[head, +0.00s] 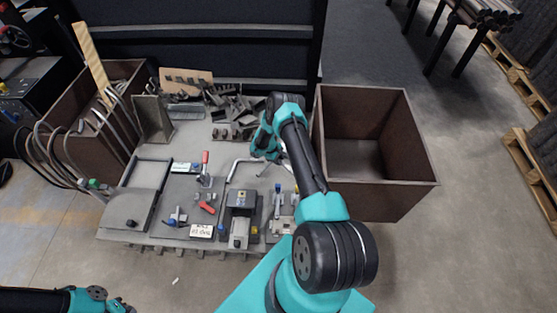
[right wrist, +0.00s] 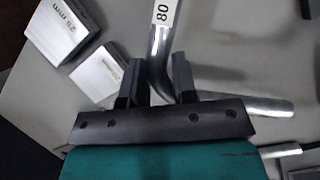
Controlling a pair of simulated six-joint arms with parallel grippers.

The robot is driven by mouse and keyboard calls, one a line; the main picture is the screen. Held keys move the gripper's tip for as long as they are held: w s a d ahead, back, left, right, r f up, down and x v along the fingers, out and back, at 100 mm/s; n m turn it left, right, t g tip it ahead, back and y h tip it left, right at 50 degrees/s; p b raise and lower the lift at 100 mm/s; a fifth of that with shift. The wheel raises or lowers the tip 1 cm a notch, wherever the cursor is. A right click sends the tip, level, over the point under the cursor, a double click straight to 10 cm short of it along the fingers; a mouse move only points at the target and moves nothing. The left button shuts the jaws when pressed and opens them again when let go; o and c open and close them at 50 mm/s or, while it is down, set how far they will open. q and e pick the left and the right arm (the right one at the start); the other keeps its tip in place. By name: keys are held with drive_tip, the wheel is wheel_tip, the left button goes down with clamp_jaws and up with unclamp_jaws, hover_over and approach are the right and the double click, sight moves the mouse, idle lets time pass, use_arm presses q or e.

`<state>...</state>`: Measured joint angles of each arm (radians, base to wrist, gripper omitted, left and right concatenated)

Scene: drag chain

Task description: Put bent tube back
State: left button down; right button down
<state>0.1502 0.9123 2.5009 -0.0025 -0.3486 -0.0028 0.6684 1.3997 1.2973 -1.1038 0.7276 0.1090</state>
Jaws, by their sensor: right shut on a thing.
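A bent metal tube (right wrist: 160,45) with a white "80" label stands between the two fingers of my right gripper (right wrist: 155,82) in the right wrist view. The gripper is shut on it. In the head view my right gripper (head: 264,150) is over the right part of the grey worktable, and a pale bent tube (head: 236,163) shows beside it. Several bent tubes (head: 42,150) lean in and over the brown bin (head: 112,125) at the left. Part of my left arm shows at the bottom left; its gripper is out of frame.
The worktable (head: 150,238) carries clamps and fixtures, including a block fixture (head: 240,205) and a red-handled clamp (head: 205,165). Metal offcuts lie at its back. A large open brown bin (head: 410,150) stands at the right and looks empty. Marked grey blocks (right wrist: 62,28) show near the gripper.

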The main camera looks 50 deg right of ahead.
sight(278, 167)
drive_tip(key=shift+f, duration=1.9)
idle(1.0)
drive_tip(key=c, duration=0.8)
unclamp_jaws()
drive_tip(key=shift+a, duration=0.1)
drive_tip(key=v, duration=1.7)
drive_tip(key=shift+w+r, duration=0.1)
drive_tip(key=shift+r, duration=0.15)
